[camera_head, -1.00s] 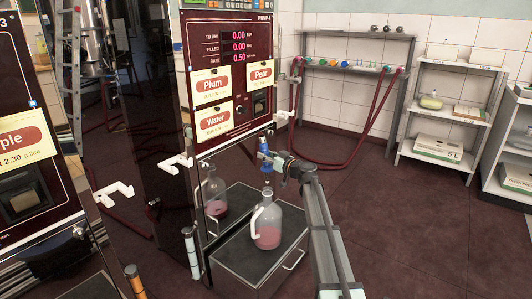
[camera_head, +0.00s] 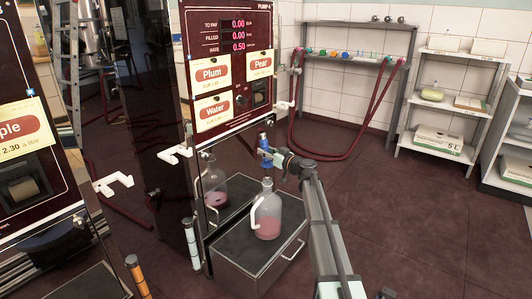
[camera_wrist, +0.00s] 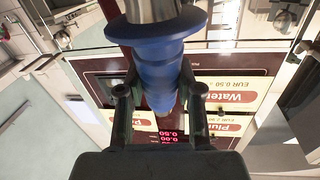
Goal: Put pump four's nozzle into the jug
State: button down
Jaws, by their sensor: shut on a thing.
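My gripper (camera_head: 272,157) is shut on the blue nozzle (camera_head: 264,142), which hangs upright with its tip down. In the wrist view the blue nozzle (camera_wrist: 155,62) with its wide collar sits between my two fingers (camera_wrist: 158,95). The clear jug (camera_head: 267,217), with a white handle and pink liquid in its lower part, stands below the nozzle on a dark box. The nozzle's lower end is at or just above the jug's mouth. I cannot tell whether it is inside. Pump four (camera_head: 228,75) stands behind, its display reading 0.00, 0.00 and 0.50.
The dark box (camera_head: 235,262) has a handle on its front. The pump's glossy side reflects the jug. White empty holders (camera_head: 175,154) stick out at left. A rack (camera_head: 352,62) with red hoses stands behind. The floor at right is clear.

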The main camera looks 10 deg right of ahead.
aim_at(266, 166)
jog(key=shift+f+b, duration=3.7)
jog(key=shift+b, duration=0.35)
jog(key=c, duration=0.7)
grip_release()
jog(key=shift+r, duration=0.1)
